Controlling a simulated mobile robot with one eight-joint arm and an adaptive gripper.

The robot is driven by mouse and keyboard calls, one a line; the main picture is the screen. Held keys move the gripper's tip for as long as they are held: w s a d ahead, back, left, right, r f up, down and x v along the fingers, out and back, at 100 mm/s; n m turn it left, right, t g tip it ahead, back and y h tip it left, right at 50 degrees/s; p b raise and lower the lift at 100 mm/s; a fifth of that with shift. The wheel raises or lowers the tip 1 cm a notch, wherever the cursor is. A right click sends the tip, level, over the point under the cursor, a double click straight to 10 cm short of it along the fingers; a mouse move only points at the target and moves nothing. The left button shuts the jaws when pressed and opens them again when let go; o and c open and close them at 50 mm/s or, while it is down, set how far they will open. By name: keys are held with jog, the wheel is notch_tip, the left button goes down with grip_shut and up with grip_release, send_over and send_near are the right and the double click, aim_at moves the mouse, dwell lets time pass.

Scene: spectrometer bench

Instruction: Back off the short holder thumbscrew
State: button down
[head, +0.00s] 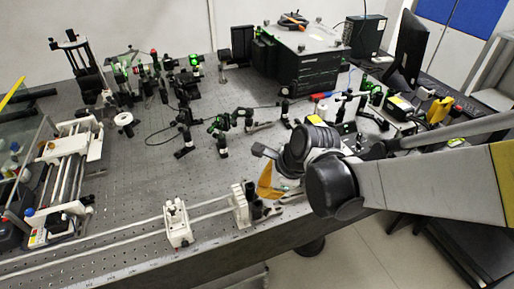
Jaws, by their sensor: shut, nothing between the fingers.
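Two small white holders stand on the pale rail along the bench's front edge in the head view. One white holder (177,224) is at the left, with a small knob on top. The other white holder (239,206) is farther right, close to my gripper. I cannot tell which is the short one, and no thumbscrew is clear at this size. My gripper (262,209) points down at the right side of the right holder, its dark fingers shut and empty. Whether it touches the holder is unclear. My wrist and an orange-brown part hide the area behind it.
The perforated optical bench (130,185) carries optics mounts (222,125) behind the rail (120,238). A large dark instrument box (300,65) stands at the back. A white-framed roller device (65,175) is at the left. Bench surface left of the holders is mostly clear.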

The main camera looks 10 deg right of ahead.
jog(key=c, duration=1.4)
grip_release()
